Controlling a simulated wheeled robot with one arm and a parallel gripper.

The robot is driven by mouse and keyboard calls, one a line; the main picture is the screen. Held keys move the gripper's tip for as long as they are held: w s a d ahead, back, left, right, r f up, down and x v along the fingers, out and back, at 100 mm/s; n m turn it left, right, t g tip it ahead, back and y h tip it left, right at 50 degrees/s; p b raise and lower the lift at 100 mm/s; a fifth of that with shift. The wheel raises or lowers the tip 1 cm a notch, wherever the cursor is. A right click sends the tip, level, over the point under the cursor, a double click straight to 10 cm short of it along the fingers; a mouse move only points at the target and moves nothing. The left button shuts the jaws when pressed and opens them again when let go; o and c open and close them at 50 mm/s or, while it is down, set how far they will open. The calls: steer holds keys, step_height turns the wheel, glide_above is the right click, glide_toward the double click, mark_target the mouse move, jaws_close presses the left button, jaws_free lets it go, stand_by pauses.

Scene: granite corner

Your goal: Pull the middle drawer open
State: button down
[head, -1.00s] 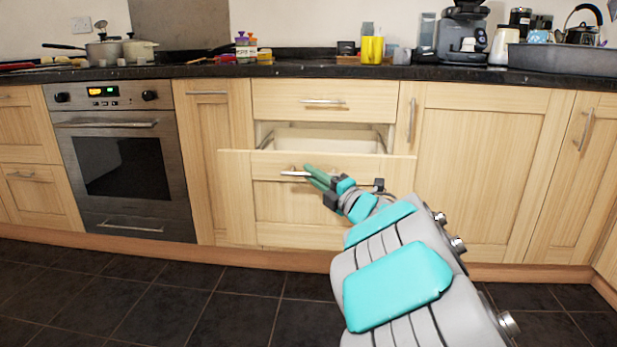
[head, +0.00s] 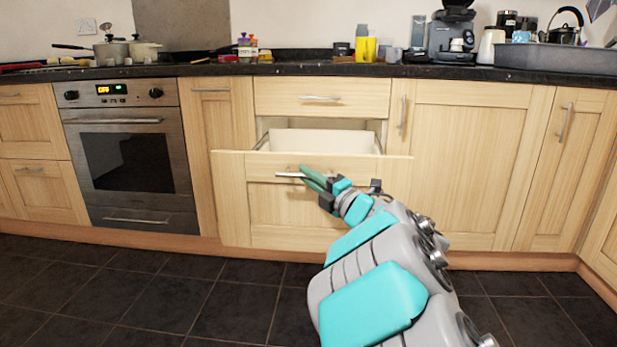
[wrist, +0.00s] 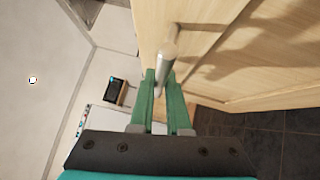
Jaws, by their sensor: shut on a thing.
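The middle drawer (head: 262,215) has a light wood front and stands well out from the cabinet, below a shut top drawer (head: 320,97). Its white inside (head: 325,141) shows behind the front's upper edge. My gripper (head: 306,175) is at the drawer's metal bar handle (head: 287,175), with its green fingers shut on it. In the wrist view the handle (wrist: 167,58) runs between the two fingertips (wrist: 162,82), close to the wood front (wrist: 225,40). My wrist and arm hide the right part of the drawer front.
A steel oven (head: 127,155) stands to the left and a tall cupboard door (head: 465,160) to the right. The black worktop (head: 290,67) above carries pots, bottles and a coffee machine. The dark tiled floor (head: 240,300) in front is clear.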

steer(key=c, duration=0.9)
jaws_free()
steer(key=v, duration=0.7)
steer(key=shift+s+d+f+p, duration=0.15)
steer(key=shift+s+d+p, duration=0.1)
steer(key=shift+s+p, duration=0.1)
